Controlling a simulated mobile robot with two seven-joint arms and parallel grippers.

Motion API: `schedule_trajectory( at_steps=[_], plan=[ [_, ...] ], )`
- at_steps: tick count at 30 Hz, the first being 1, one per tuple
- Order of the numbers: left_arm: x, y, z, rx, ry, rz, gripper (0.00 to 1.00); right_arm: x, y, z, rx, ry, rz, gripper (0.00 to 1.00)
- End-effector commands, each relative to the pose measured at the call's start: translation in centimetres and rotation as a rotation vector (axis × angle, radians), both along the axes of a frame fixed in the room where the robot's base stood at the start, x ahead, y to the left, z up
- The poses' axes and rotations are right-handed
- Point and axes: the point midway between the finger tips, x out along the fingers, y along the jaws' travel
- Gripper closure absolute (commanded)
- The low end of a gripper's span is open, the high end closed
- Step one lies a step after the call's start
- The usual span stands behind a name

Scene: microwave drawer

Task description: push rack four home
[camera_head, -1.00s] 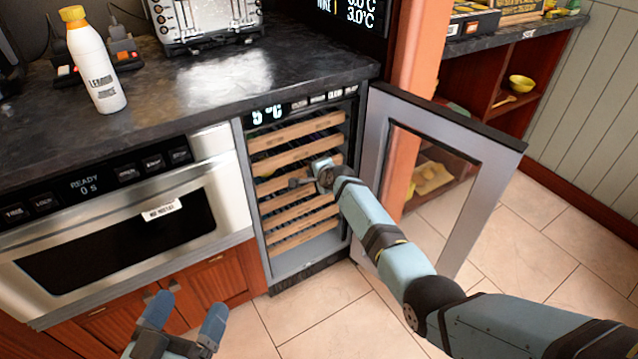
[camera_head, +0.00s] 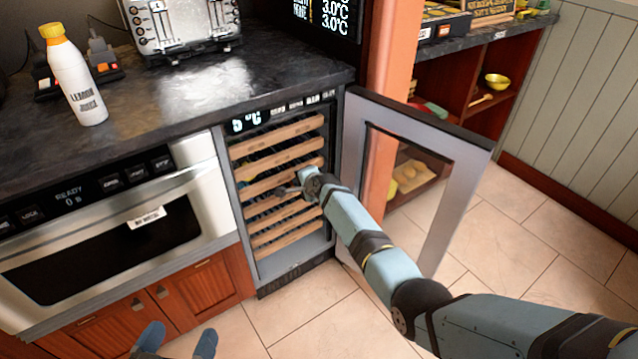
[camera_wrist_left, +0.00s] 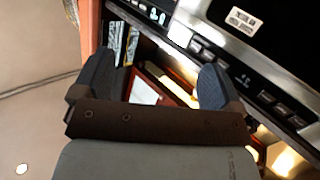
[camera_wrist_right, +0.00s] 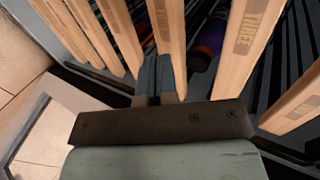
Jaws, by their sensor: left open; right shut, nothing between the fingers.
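The wine cooler (camera_head: 228,190) stands open with several pale wooden racks. My right gripper (camera_head: 284,191) is shut and empty, its fingertips at the front of the rack just below the one marked THREE, which I take as rack four (camera_wrist_right: 172,40). In the right wrist view, the shut fingers (camera_wrist_right: 157,72) meet or nearly meet that rack's front; contact is hard to tell. Rack three (camera_wrist_right: 250,45) sits to the right there, its front looking nearer the camera. My left gripper (camera_head: 178,340) is open and empty, low in front of the cabinet; its spread fingers show in the left wrist view (camera_wrist_left: 153,80).
The cooler's glass door (camera_head: 458,190) stands open to the right of my right arm. A microwave drawer (camera_head: 110,235) is left of the cooler. A lemon juice bottle (camera_head: 75,80) and toaster (camera_head: 180,25) stand on the dark counter (camera_head: 200,85). Tiled floor (camera_head: 310,320) is clear.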

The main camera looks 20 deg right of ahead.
Motion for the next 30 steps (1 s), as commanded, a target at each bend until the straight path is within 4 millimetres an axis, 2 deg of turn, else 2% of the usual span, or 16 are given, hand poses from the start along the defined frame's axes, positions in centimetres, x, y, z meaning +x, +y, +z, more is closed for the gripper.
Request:
schedule_trajectory(
  at_steps=[1, 8, 15, 23, 26, 30],
  plan=[
    [-0.3, 0.5, -0.4, 0.030, 0.052, 0.009, 0.09, -0.8, -0.2, 1.0, 0.002, 0.001, -0.001, 1.00],
    [-2.3, 2.8, -5.1, 0.153, 0.272, 0.041, 0.09, -4.7, -1.7, 3.0, -0.001, 0.004, -0.001, 1.00],
    [-2.3, 3.1, -5.2, 0.175, 0.289, 0.045, 0.09, -7.6, -2.8, 4.6, 0.001, 0.005, 0.000, 1.00],
    [-2.3, 3.2, -5.2, 0.179, 0.293, 0.046, 0.09, -8.3, -3.1, 5.0, 0.000, 0.004, 0.000, 1.00],
    [-2.3, 3.3, -4.5, 0.183, 0.302, 0.049, 0.09, -8.3, -3.0, 6.4, 0.000, 0.004, 0.000, 1.00],
    [-2.5, 3.6, -2.9, 0.195, 0.338, 0.058, 0.09, -8.3, -3.0, 10.4, 0.000, 0.004, 0.000, 1.00]
  ],
)
